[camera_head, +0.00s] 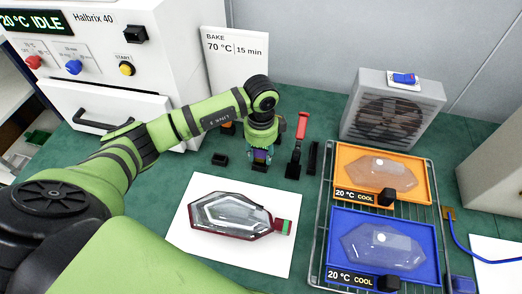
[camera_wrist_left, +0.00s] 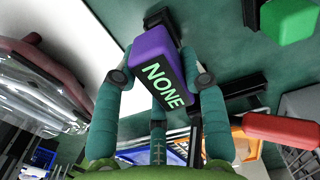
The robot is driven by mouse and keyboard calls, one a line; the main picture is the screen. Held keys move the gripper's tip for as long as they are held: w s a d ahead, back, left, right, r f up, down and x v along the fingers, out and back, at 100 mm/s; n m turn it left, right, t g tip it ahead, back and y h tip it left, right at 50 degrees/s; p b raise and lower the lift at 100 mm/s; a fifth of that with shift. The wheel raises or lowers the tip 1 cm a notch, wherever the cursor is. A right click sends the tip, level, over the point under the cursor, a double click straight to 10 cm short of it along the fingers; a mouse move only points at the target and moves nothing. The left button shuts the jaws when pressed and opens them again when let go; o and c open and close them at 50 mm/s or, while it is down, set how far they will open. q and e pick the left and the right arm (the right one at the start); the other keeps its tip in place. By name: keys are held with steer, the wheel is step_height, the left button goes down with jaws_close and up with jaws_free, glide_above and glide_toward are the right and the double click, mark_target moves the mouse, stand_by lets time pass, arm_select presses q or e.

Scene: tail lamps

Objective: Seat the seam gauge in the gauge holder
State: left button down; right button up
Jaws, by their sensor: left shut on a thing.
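My left gripper (camera_head: 262,150) is shut on the seam gauge, a purple block with a black face that reads NONE in green. The gauge (camera_wrist_left: 160,62) sits between the two fingers in the left wrist view, and a little purple shows in the head view (camera_head: 262,157). The gripper is over the green bench, just behind the white sheet. Dark parts show right below it; I cannot tell whether they belong to the gauge or a holder. A small black block (camera_head: 220,159), possibly the gauge holder, stands to the left. My right gripper is not in view.
A red-handled tool (camera_head: 302,126) stands upright close on the right, beside a black strip (camera_head: 313,158). A lamp (camera_head: 232,213) lies on the white sheet (camera_head: 187,247). The rack with orange (camera_head: 343,153) and blue (camera_head: 335,217) trays is farther right. The oven (camera_head: 176,40) is behind left.

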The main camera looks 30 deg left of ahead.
mark_target(261, 157)
arm_select(q)
steer(key=shift+f+b, duration=1.15)
steer(key=shift+f, duration=0.55)
steer(key=c, duration=0.6)
jaws_free()
step_height(261, 157, up, 12)
steer(key=shift+r, duration=0.1)
